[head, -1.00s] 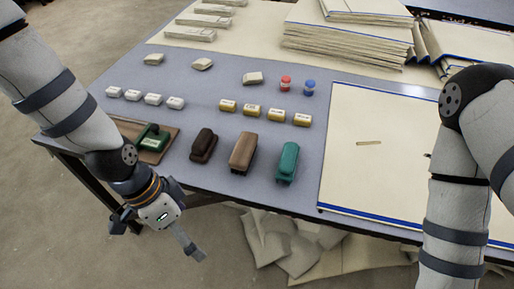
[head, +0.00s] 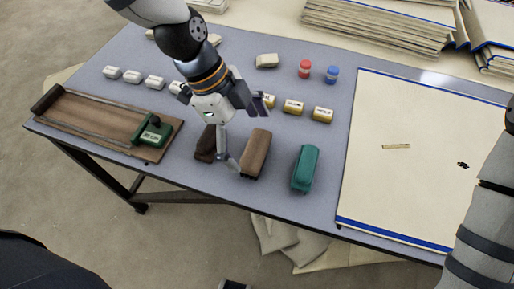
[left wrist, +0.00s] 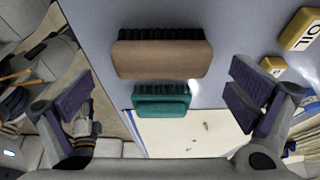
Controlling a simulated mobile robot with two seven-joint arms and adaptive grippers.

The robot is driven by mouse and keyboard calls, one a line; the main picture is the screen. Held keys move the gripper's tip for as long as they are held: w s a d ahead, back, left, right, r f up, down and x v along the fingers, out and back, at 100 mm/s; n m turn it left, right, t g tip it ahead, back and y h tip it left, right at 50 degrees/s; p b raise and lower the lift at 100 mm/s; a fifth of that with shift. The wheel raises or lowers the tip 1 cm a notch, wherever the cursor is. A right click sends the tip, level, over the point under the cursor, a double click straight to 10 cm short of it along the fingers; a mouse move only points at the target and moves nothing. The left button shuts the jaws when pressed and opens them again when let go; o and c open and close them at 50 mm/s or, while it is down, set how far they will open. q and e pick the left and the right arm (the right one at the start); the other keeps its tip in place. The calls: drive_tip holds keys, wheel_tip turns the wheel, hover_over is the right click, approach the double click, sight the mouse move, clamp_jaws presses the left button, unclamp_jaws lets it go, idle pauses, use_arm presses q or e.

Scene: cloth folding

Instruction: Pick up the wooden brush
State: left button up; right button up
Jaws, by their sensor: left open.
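The wooden brush (head: 256,154) has a light tan wooden back and lies on the blue-grey table between a dark brown brush (head: 205,144) and a green brush (head: 305,168). In the left wrist view the wooden brush (left wrist: 162,59) lies crosswise, bristles showing along its upper edge. My left gripper (head: 244,132) is open and empty over the wooden brush's far-left end, fingers spread and apart from it. In the left wrist view its fingers stand wide at both sides. My right arm shows at the right edge; its gripper is out of view.
A wooden tray with a green stamp (head: 152,134) lies at left. Several yellow blocks (head: 293,106), a red jar (head: 305,69) and a blue jar (head: 332,75) stand behind the brushes. A cream board (head: 410,110) covers the right side. The table's front edge is close.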

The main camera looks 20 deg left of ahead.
sight(257, 148)
use_arm(q)
drive_tip(key=x, duration=0.3)
drive_tip(key=shift+w+d+f, duration=0.1)
drive_tip(key=shift+d+f, duration=0.2)
use_arm(e)
drive_tip(key=shift+s+f, duration=0.3)
use_arm(q)
drive_tip(key=c, duration=1)
drive_tip(key=shift+r, duration=0.1)
drive_tip(key=shift+c, duration=0.2)
drive_tip(key=shift+r, duration=0.35)
wheel_tip(257, 148, up, 3)
drive_tip(key=shift+r, duration=0.15)
drive_tip(key=s+r, duration=0.1)
drive_tip(key=s+d+r+p, duration=0.1)
drive_tip(key=r, duration=0.1)
drive_tip(key=s+r, duration=0.1)
drive_tip(key=r, duration=0.1)
drive_tip(key=shift+s+d+r+p, duration=0.1)
drive_tip(key=shift+s+d+p, duration=0.25)
drive_tip(key=shift+d+p, duration=0.05)
drive_tip(key=s+d+r, duration=0.3)
drive_tip(key=s+d, duration=0.1)
drive_tip(key=s, duration=0.5)
drive_tip(key=shift+r, duration=0.35)
use_arm(e)
drive_tip(key=w+r+t, duration=0.1)
drive_tip(key=w+r, duration=0.1)
drive_tip(key=w, duration=0.1)
drive_tip(key=shift+r, duration=0.35)
